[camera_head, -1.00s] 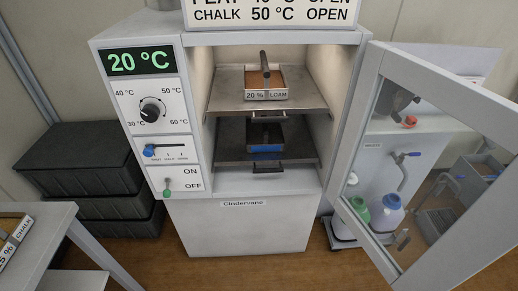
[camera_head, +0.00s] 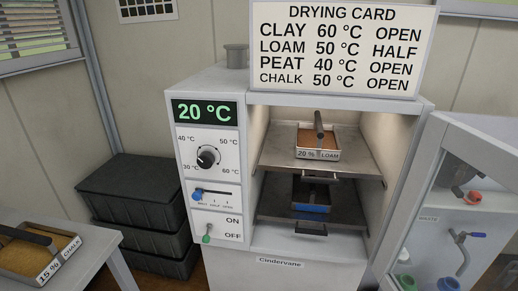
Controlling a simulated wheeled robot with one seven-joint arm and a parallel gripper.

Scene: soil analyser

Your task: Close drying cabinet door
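The drying cabinet (camera_head: 228,87) stands in the middle of the head view. Its glazed door (camera_head: 408,200) is hinged at the right and stands wide open, partly cut off by the right edge. Inside, the upper shelf (camera_head: 362,165) bears a tray labelled 20 % LOAM (camera_head: 318,155). The display (camera_head: 205,113) reads 20 °C. The dial (camera_head: 208,157), blue slider knob (camera_head: 197,195) and green ON/OFF switch (camera_head: 207,234) are on the left panel. My gripper is not in view.
A drying card (camera_head: 340,45) stands on the cabinet top beside a grey pot (camera_head: 237,56). Dark crates (camera_head: 140,195) are stacked at the left. A table (camera_head: 100,240) at lower left bears a 15 % CHALK tray (camera_head: 62,258). Bottles (camera_head: 448,284) show behind the door glass.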

